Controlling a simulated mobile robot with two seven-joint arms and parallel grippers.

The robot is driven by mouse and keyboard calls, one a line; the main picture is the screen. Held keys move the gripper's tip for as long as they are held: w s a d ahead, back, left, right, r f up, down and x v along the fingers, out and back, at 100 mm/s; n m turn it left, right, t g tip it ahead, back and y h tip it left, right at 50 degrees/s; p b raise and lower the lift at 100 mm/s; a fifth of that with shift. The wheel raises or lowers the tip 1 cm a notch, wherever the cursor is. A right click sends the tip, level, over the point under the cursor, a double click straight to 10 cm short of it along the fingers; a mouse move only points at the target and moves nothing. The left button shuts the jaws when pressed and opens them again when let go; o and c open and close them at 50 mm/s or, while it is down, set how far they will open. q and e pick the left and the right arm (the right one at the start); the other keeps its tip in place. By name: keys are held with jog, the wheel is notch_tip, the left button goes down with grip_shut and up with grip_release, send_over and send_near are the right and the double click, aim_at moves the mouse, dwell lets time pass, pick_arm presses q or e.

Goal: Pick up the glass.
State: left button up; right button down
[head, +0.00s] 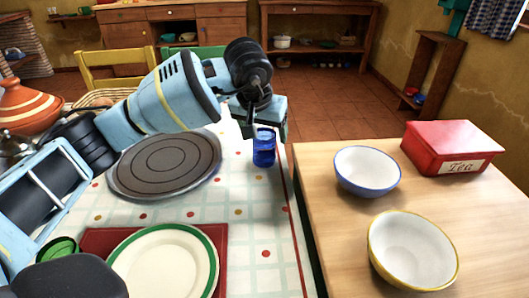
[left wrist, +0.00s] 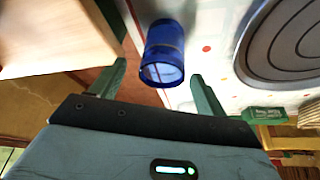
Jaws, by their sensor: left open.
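The glass (head: 264,150) is a small blue tumbler on the checked tablecloth, close to the table's right edge. In the left wrist view the glass (left wrist: 163,48) shows its rim toward the camera. My left gripper (head: 262,130) is above the glass in the head view and partly hides behind its own wrist. In the left wrist view my left gripper (left wrist: 159,69) is open, with one finger on each side of the glass's near end and a visible gap on both sides. It holds nothing. My right gripper is not in view.
A round grey mat (head: 165,165) lies left of the glass, and a green-rimmed plate (head: 165,265) is at the front. The wooden counter (head: 325,215) to the right holds a blue-rimmed bowl (head: 367,171), a yellow-rimmed bowl (head: 413,250) and a red tea tin (head: 452,147).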

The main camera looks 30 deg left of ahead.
pick_arm(q)
jog(key=b+x, duration=0.1)
jog(key=x, duration=0.4)
jog(key=shift+a, duration=0.15)
jog(key=c, duration=1.1)
